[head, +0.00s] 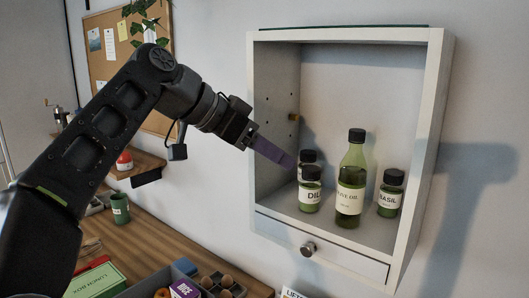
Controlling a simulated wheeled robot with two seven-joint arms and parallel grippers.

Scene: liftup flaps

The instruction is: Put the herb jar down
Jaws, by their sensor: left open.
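Small herb jars with black caps stand upright on the floor of the open wall cabinet (419,150). The jar labelled DILL (310,197) is at the front left. Another jar (307,158) stands behind it, mostly hidden by it. A jar labelled BASIL (390,196) stands at the right. My left gripper (289,161) reaches into the cabinet from the left. It is open, with its purple finger beside the cap of the rear left jar; whether it touches is unclear. My right gripper is not in view.
A tall green olive oil bottle (350,185) stands between the jars. The cabinet has side walls and a drawer with a round knob (307,250) below. A wooden counter (150,240) at lower left holds a green cup (120,208) and boxes.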

